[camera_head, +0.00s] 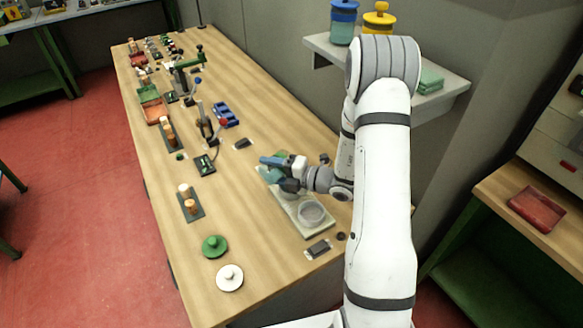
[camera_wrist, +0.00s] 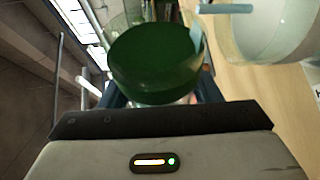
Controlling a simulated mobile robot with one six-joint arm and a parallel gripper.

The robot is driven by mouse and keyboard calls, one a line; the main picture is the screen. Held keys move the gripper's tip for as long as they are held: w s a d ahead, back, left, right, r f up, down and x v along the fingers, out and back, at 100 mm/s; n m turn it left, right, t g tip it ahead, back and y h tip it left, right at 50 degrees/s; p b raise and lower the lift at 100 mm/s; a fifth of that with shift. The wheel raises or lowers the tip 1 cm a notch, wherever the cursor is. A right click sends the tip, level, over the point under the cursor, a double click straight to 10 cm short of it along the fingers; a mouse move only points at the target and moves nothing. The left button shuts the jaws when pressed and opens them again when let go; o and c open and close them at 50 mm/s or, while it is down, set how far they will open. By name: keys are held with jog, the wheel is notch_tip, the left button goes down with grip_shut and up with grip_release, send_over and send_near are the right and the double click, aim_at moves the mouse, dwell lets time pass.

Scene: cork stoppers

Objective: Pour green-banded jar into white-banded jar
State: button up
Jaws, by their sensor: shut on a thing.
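My gripper (camera_head: 272,164) is shut on the green-banded jar, above the far part of a pale tray (camera_head: 318,230). In the wrist view the green-banded jar (camera_wrist: 155,65) fills the middle, its dark green round end towards the camera, with a light blue fingertip beside it. In the head view it is mostly hidden by my gripper. A clear glass jar (camera_head: 311,212), which I take for the white-banded one, stands on the near end of the tray. It also shows at the top right of the wrist view (camera_wrist: 280,30). I cannot tell the contents of either jar.
A green lid (camera_head: 215,245) and a white lid (camera_head: 229,277) lie on the wooden table left of the tray. A small dark block (camera_head: 318,249) lies near the tray's front. Clamps and stoppers line the table further back. A wall shelf (camera_head: 453,86) holds canisters.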

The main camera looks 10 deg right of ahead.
jog(key=shift+w+d+r+m+y+p, duration=0.1)
jog(key=shift+d+r+m+y+p, duration=0.2)
jog(key=shift+m+p, duration=0.4)
dwell(0.6)
jog(key=shift+a, duration=0.15)
